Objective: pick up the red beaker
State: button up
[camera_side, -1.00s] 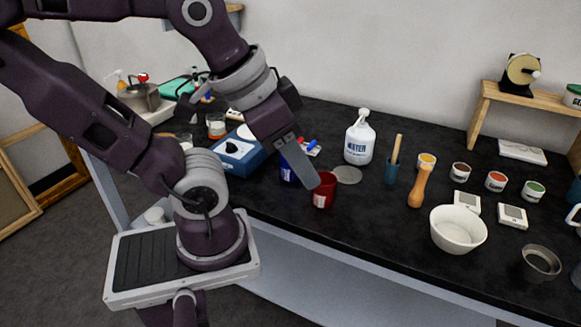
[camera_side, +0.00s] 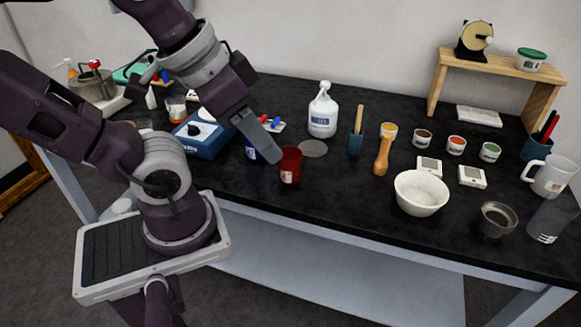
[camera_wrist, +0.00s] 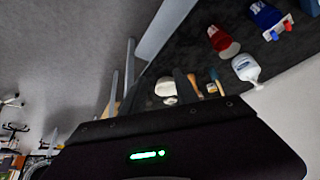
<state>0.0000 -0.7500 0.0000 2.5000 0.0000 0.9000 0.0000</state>
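The red beaker (camera_side: 290,167) stands upright near the front edge of the dark bench in the side view. It also shows near the top of the wrist view (camera_wrist: 220,38). My gripper (camera_side: 270,155) points down and to the right, its grey finger tip just left of the red beaker in the picture. I cannot tell whether the finger touches the beaker. The beaker stands on the bench, and no grip on it is visible.
A blue beaker (camera_side: 251,151) stands behind the finger, partly hidden. A blue device (camera_side: 205,140) is left of it. A grey disc (camera_side: 313,148) and white bottle (camera_side: 323,112) lie beyond the red beaker. A wooden pestle (camera_side: 382,152) and white bowl (camera_side: 421,193) stand to the right.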

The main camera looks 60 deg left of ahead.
jog(key=shift+o, duration=0.4)
jog(key=o, duration=0.8)
notch_tip(320, 180, up, 5)
jog(key=m+g+y, duration=1)
jog(key=m+y, duration=0.2)
jog(key=m, duration=0.1)
send_over(297, 161)
jog(key=d, duration=0.1)
jog(key=shift+m+g+y, duration=0.3)
jog(key=shift+g, duration=0.2)
jog(key=f, duration=2.7)
jog(key=shift+w+a, duration=0.15)
jog(key=shift+w, duration=0.05)
jog(key=x, duration=0.7)
jog(key=shift+w+f, duration=0.3)
jog(key=shift+w, duration=0.05)
